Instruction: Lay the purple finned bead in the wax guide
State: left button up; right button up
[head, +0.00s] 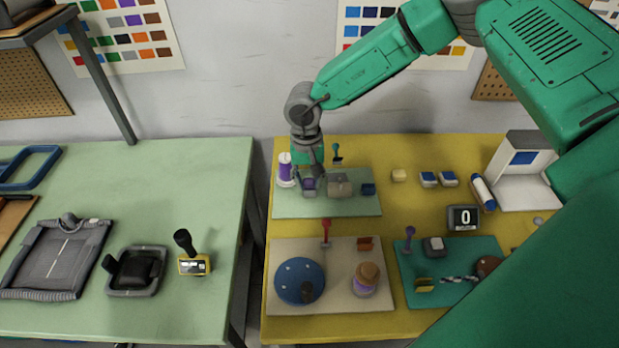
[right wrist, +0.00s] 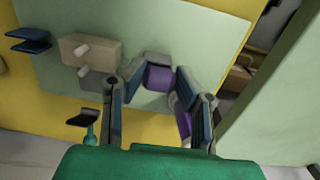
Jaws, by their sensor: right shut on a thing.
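My right gripper (head: 309,187) is shut on the purple finned bead (head: 308,184), low over the pale green mat at the back left of the yellow table. In the right wrist view the bead (right wrist: 158,77) is between the fingertips of the gripper (right wrist: 158,72); its fins cannot be made out. A beige block (head: 340,188) with two light pegs in the right wrist view (right wrist: 92,52) stands beside the gripper, apart from the bead. It may be the wax guide; I cannot tell for certain. My left gripper is not in view.
A purple and white spool (head: 286,170) stands close left of my gripper. A teal-handled tool (head: 337,153) is behind, and a dark blue piece (head: 368,189) lies to the right. The pale green mat (head: 290,207) has bare room at its front.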

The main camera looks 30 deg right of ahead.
jog(key=shift+a+f, duration=0.2)
jog(key=shift+f, duration=0.2)
jog(key=shift+d, duration=0.15)
jog(key=o, duration=1.1)
jog(key=shift+d, duration=0.15)
jog(key=shift+a+r, duration=0.2)
jog(key=shift+r, duration=0.05)
notch_tip(320, 180, up, 11)
jog(key=shift+w+r, duration=0.15)
jog(key=shift+w, duration=0.2)
jog(key=shift+d, duration=0.15)
